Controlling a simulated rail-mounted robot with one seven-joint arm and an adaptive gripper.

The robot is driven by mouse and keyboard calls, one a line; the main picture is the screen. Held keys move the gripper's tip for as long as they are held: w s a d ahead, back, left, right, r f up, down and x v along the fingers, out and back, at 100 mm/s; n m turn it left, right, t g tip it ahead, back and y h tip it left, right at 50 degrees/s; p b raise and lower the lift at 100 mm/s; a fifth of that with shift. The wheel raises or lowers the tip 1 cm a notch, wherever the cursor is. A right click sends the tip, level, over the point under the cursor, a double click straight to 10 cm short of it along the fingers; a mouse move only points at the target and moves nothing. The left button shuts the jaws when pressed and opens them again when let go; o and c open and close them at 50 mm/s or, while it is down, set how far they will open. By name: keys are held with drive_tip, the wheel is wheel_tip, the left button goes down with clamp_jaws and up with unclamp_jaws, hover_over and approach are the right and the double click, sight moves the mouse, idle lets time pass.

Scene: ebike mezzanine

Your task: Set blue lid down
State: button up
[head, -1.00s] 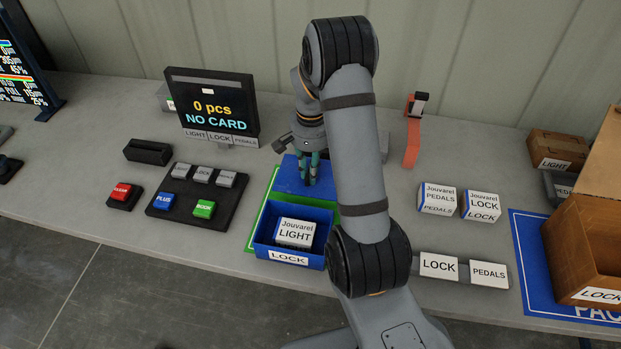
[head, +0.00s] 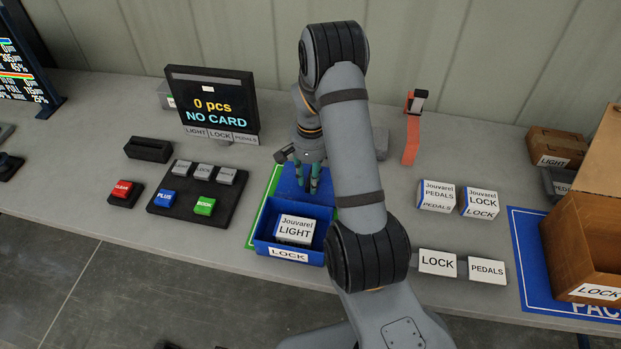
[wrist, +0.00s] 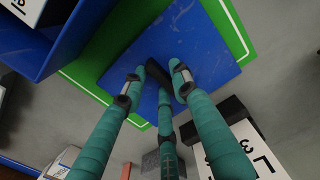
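The blue lid (head: 286,184) lies flat on the green-edged area just behind the blue bin (head: 262,246). It also fills the upper middle of the wrist view (wrist: 200,45), with scuffs on its face and a short black grip (wrist: 157,72) on top. My gripper (head: 310,181) points down over the lid. In the wrist view its teal fingers (wrist: 158,78) stand spread around the black grip, with gaps beside it. The gripper looks open. My arm hides the lid's right side in the head view.
The blue bin, labelled LOCK, holds a Jouvarel LIGHT box (head: 295,229). A button panel (head: 190,196) and a display (head: 212,105) stand to the left. PEDALS (head: 436,195) and LOCK (head: 479,202) boxes and an open carton (head: 575,245) are to the right.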

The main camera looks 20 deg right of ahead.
drive_tip(key=shift+o, duration=0.4)
drive_tip(key=shift+r+p, duration=0.3)
wheel_tip(320, 180, up, 12)
drive_tip(key=b, duration=0.1)
